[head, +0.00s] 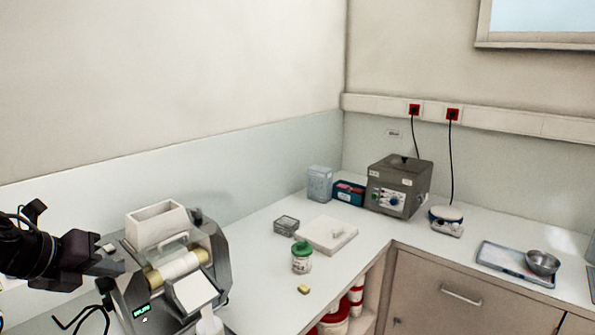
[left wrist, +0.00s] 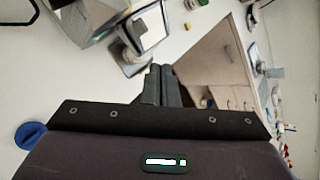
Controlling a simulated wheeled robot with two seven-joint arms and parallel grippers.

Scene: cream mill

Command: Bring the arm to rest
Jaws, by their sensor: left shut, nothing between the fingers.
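My left arm comes in from the left in the head view. Its gripper (head: 112,266) is shut and empty, just left of the cream mill (head: 218,262). Whether its fingertips touch the mill cannot be told. In the left wrist view the gripper's two fingers (left wrist: 162,86) lie side by side, closed, with nothing between them. The mill has a white hopper (head: 157,224), pale rollers and a green display. Part of it also shows at the top of the left wrist view (left wrist: 95,18). My right gripper is in neither view.
A green-labelled jar (head: 301,258), a small yellow piece (head: 303,289), a white slab (head: 330,235) and a grey box (head: 286,226) stand right of the mill. A grey control unit (head: 399,187), a round device (head: 446,217) and a tray (head: 500,262) with a metal bowl (head: 542,262) stand farther right.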

